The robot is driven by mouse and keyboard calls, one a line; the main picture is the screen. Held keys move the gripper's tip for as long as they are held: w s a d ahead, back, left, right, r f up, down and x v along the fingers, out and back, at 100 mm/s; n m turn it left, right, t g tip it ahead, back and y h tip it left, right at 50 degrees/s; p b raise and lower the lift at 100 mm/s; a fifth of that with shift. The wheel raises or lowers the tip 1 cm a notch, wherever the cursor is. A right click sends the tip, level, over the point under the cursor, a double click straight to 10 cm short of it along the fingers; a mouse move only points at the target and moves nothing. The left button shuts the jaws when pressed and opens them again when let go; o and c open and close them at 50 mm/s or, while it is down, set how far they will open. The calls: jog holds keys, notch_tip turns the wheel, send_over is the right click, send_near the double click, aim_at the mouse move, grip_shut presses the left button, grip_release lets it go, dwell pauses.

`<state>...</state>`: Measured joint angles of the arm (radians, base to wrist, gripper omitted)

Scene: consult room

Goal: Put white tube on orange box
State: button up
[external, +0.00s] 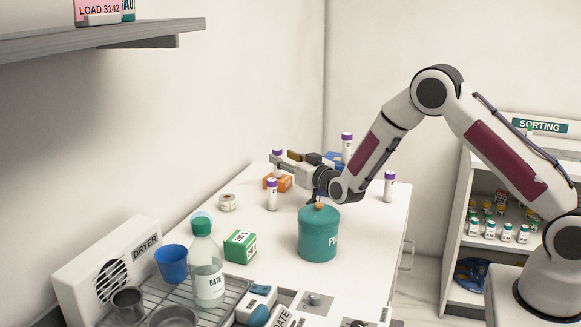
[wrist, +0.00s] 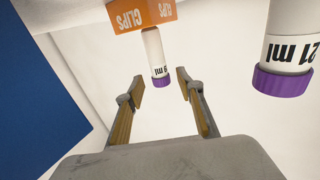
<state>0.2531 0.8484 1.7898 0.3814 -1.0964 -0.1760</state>
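The orange box (external: 271,183) labelled CLIPS lies on the table beyond my gripper; it also shows at the top of the wrist view (wrist: 140,17). A white tube with a purple cap (external: 277,156) appears to stand upright on the box; its lower end is partly hidden in the external view. It shows in the wrist view (wrist: 152,46), upside down, meeting the box's edge. My gripper (wrist: 160,88) is open and empty, its fingers apart on either side of that tube's line, with no visible contact. A second white tube (external: 272,196) stands on the table beside the box.
More white tubes stand at the back (external: 347,148) and right (external: 389,188). A blue object (wrist: 45,85) is at the wrist view's left. A teal canister (external: 318,235), green box (external: 240,246), tape roll (external: 227,202) and bottle (external: 207,270) stand nearer. Table between them is clear.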

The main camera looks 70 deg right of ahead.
jog(key=v, duration=1)
jog(key=shift+s, duration=0.2)
jog(key=shift+a, duration=0.15)
jog(key=shift+r, duration=0.1)
dwell(0.6)
jog(key=s+a+r+n+g+y, duration=0.2)
jog(key=s+a+r+y, duration=0.25)
jog(key=a, duration=0.35)
jog(key=s+a+r+n+g+y, duration=0.1)
jog(key=s+a+r+n+y, duration=0.1)
jog(key=s+a+r+y, duration=0.35)
jog(key=s+a+n+g, duration=0.1)
jog(key=s+a+g, duration=0.2)
jog(key=s, duration=1.2)
jog(key=s+a+n+g, duration=0.1)
jog(key=s+a+g, duration=0.2)
jog(key=s, duration=1.3)
jog(key=shift+a+n, duration=0.4)
jog(key=shift+a, duration=0.8)
